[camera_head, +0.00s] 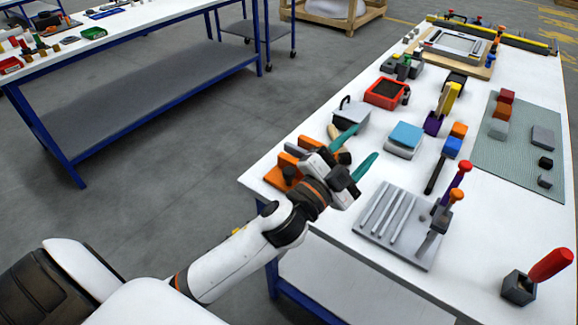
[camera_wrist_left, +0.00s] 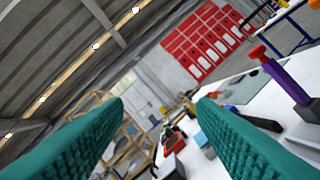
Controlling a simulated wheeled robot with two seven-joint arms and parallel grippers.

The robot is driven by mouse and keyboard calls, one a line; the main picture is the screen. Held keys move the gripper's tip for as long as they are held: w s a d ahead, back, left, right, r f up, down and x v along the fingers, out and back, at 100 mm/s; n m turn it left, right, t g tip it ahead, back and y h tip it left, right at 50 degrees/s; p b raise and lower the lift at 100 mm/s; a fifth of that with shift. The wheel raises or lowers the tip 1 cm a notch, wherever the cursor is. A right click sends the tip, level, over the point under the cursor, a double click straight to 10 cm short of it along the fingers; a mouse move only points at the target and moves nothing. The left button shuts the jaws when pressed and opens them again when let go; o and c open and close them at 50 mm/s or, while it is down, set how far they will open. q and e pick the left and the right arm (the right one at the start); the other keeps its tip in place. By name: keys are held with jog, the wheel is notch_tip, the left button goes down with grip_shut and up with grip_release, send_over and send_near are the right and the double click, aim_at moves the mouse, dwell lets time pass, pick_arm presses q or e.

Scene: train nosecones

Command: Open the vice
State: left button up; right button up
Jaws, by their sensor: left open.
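My left gripper (camera_head: 356,149) reaches over the near left part of the white worktable, with its two teal fingers spread and nothing between them. The wrist view shows both ribbed fingers of the left gripper (camera_wrist_left: 160,100) wide apart. An orange and dark device (camera_head: 287,172), which may be the vice, sits at the table's left edge, partly hidden behind the gripper; I cannot tell its jaw state. My right gripper is not in view.
The white worktable (camera_head: 325,222) also holds a blue-topped block (camera_head: 406,136), a red box (camera_head: 386,93), a green mat (camera_head: 505,170) and a grey block with a red handle (camera_head: 548,266). A second table (camera_head: 130,35) stands at the back left; grey floor lies between.

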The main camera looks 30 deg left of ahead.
pick_arm(q)
jog(key=d+r+m+g+h, duration=0.3)
jog(key=d+r+m+h, duration=0.35)
jog(key=m+h, duration=0.5)
jog(key=s+d+m+g+h, duration=0.2)
jog(key=d+m+g+h, duration=0.1)
jog(key=m+g, duration=0.35)
jog(key=m+g+y, duration=1)
jog(key=g+y, duration=0.1)
jog(key=y, duration=0.9)
send_near(289, 170)
notch_tip(289, 170, down, 9)
jog(key=shift+s+r+p, duration=0.1)
jog(key=shift+p, duration=0.95)
